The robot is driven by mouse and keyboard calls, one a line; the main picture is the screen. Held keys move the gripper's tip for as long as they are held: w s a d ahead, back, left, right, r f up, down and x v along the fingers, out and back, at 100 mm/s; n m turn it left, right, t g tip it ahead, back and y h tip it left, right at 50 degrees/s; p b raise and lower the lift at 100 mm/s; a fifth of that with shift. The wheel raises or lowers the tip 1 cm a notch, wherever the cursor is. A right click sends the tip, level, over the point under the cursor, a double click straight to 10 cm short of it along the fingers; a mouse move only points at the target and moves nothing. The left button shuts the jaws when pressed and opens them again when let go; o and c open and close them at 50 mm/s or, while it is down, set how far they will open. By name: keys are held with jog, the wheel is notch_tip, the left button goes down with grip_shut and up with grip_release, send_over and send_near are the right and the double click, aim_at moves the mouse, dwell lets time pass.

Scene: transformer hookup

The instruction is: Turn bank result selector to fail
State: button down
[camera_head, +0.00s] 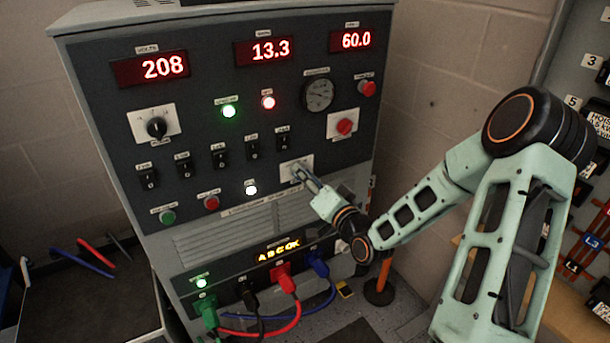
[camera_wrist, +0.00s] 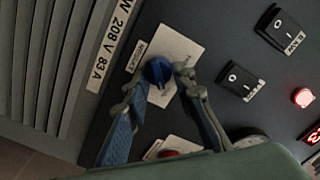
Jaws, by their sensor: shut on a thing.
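The blue selector knob (camera_wrist: 158,71) sits on a white label plate in the wrist view; the print is too small to read. My gripper (camera_wrist: 163,79) has one finger on each side of the knob and is shut on it. In the head view, my gripper (camera_head: 301,175) reaches in from the right to the white plate (camera_head: 286,166) on the grey test cabinet (camera_head: 215,60). The gripper hides the knob there. I cannot tell which position the knob points to.
Rocker switches (camera_head: 219,155) stand left of my gripper. A red rotary knob (camera_head: 345,126) lies above right. A lit white lamp (camera_head: 251,190) is close left. Below are an amber display (camera_head: 278,251) reading "A B C OK" and several plugged cables (camera_head: 286,281).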

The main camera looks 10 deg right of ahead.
jog(key=c, duration=1.6)
grip_release()
jog(key=shift+s, duration=0.1)
jog(key=v, duration=0.7)
jog(key=shift+s, duration=0.15)
